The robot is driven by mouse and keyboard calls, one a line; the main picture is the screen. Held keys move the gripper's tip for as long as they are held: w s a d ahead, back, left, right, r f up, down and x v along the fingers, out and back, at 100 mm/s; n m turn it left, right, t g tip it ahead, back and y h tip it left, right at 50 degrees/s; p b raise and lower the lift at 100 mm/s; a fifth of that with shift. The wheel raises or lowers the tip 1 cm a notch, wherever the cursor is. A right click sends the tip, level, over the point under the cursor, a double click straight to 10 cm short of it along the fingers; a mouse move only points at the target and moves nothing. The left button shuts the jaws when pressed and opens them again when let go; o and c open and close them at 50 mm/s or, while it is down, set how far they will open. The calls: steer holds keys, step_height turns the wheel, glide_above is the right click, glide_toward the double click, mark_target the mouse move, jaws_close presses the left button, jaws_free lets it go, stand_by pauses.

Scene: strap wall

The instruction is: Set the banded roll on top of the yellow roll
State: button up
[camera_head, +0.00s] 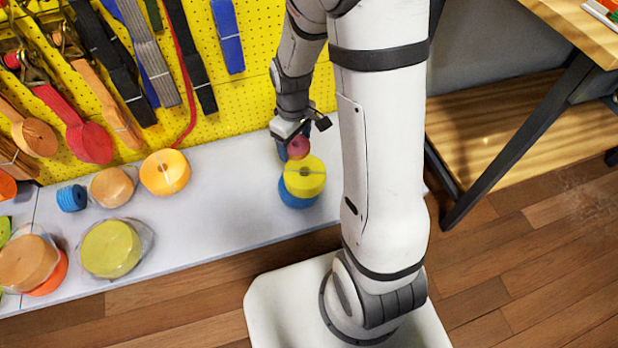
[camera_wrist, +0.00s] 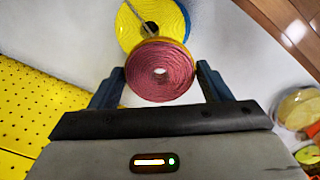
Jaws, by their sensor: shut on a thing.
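My gripper (camera_head: 294,140) is shut on a small roll with a dusky red coiled face, the banded roll (camera_wrist: 161,72). A thin orange-yellow edge shows along its far side in the wrist view, where it sits between my two fingers. In the head view the banded roll (camera_head: 298,148) is partly hidden by my gripper. The yellow roll (camera_head: 304,181) lies flat on a blue roll (camera_head: 297,200) on the pale shelf. In the wrist view the banded roll overlaps the near edge of the yellow roll (camera_wrist: 135,33). I cannot tell the height gap between them.
The pale shelf (camera_head: 230,185) is clear left of the blue roll. Further left stand an orange roll (camera_head: 165,172), a tan roll (camera_head: 112,187), a small blue roll (camera_head: 72,198) and a wrapped yellow-green roll (camera_head: 110,249). A yellow pegboard (camera_head: 255,95) with hanging straps rises behind.

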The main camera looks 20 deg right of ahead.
mark_target(297, 172)
step_height(297, 172, down, 10)
steer(key=b, duration=0.4)
steer(key=shift+f+b, duration=0.1)
steer(key=shift+b, duration=0.2)
steer(key=shift+f, duration=0.15)
steer(key=o, duration=0.7)
steer(key=shift+c, duration=0.2)
step_height(297, 172, up, 12)
steer(key=p, duration=0.5)
steer(key=s+d+r+m+t, duration=0.1)
steer(key=s+r+m, duration=0.6)
steer(key=s+r, duration=0.6)
steer(key=shift+s+d+r, duration=0.25)
steer(key=shift+s+d, duration=0.05)
steer(key=shift+s, duration=0.15)
